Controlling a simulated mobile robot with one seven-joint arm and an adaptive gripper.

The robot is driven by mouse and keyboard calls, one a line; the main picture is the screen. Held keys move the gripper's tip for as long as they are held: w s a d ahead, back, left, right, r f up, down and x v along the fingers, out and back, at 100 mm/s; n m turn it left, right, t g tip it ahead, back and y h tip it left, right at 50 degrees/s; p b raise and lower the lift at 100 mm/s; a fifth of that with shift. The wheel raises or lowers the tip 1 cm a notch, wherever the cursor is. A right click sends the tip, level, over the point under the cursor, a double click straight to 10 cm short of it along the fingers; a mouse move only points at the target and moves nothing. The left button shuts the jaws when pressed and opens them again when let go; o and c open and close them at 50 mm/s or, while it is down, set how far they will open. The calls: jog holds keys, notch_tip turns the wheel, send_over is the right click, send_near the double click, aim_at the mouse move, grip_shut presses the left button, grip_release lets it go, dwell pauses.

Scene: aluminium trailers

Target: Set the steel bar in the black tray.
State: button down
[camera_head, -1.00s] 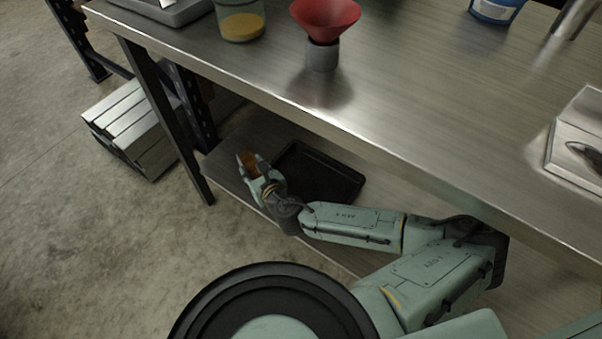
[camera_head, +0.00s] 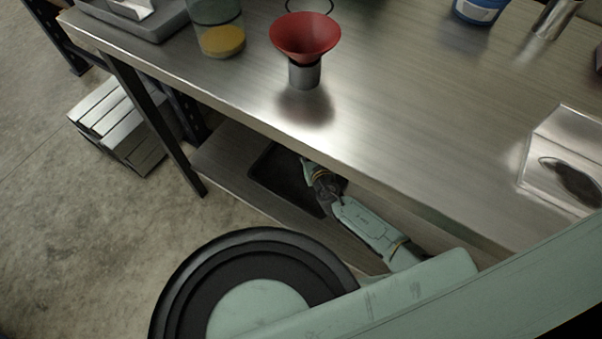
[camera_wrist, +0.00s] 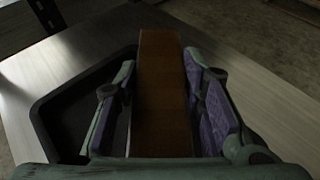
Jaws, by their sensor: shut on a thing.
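My gripper (camera_head: 310,168) is on the lower shelf level, partly hidden under the worktop edge. In the wrist view my gripper (camera_wrist: 160,75) is shut on a long flat bar (camera_wrist: 161,95), which looks brown in this light and which I take for the steel bar. The black tray (camera_head: 277,178) lies on the lower shelf. I cannot tell whether bar and tray touch.
The worktop (camera_head: 400,110) overhangs the lower shelf (camera_head: 222,160). On it stand a red funnel (camera_head: 305,38), a glass beaker (camera_head: 218,30), a blue tub (camera_head: 478,10) and a metal box (camera_head: 565,165). A table leg (camera_head: 155,125) stands left of the tray. Silver blocks (camera_head: 118,125) lie on the floor.

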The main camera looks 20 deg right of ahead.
jog(key=f+b, duration=0.1)
jog(key=f, duration=0.2)
jog(key=d+f+b, duration=0.1)
jog(key=f, duration=0.2)
jog(key=shift+s+d+f+b, duration=0.1)
jog(key=shift+s+f+b, duration=0.1)
jog(key=shift+b, duration=0.2)
jog(key=shift+f+b, duration=1.25)
jog(key=shift+f, duration=0.7)
jog(key=shift+f, duration=0.15)
jog(key=c, duration=1.1)
grip_release()
jog(key=shift+s+f, duration=0.1)
jog(key=shift+o, duration=0.2)
jog(key=shift+s, duration=0.1)
